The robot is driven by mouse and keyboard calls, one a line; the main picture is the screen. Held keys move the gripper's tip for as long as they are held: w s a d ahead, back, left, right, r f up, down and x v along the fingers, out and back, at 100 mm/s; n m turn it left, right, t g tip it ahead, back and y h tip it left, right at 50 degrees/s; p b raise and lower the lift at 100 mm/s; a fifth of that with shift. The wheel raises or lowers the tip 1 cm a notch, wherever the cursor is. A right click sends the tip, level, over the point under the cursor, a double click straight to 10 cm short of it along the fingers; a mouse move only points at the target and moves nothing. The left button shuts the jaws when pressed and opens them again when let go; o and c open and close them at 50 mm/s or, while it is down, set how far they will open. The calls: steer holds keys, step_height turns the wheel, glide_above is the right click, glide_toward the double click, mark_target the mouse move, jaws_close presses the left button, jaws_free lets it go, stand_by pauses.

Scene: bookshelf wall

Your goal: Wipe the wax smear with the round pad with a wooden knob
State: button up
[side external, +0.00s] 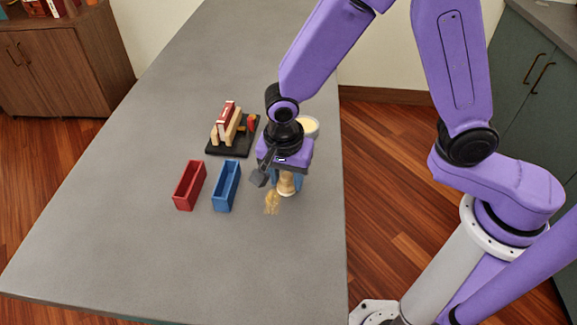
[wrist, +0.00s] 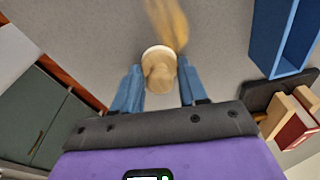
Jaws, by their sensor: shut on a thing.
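The round pad with a wooden knob (side external: 286,188) is at the right part of the grey table, under my gripper (side external: 285,178). In the wrist view the pad (wrist: 159,70) shows its pale knob between the blue fingers of my gripper (wrist: 158,85), which is shut on it. The wax smear (side external: 272,203) is a tan-yellow streak on the table, just beside the pad. In the wrist view the smear (wrist: 168,24) runs from the top edge down to the pad's rim. Whether the pad touches the table is hard to tell.
A blue bin (side external: 226,187) and a red bin (side external: 189,186) stand left of my gripper. A dark stand (side external: 232,150) with red and cream blocks is behind them. A pale round dish (side external: 309,126) is behind my gripper. The table's front is clear.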

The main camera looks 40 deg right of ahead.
mark_target(274, 213)
steer(key=shift+s+a, duration=2.65)
steer(key=shift+a, duration=0.1)
steer(key=shift+w+a, duration=0.55)
steer(key=shift+w, duration=0.1)
steer(key=shift+w+d, duration=0.1)
steer(key=shift+w, duration=0.2)
steer(key=shift+w+d, duration=3.75)
steer(key=shift+d, duration=0.05)
steer(key=shift+w+d+r, duration=0.1)
steer(key=shift+w+d, duration=0.05)
step_height(274, 213, up, 8)
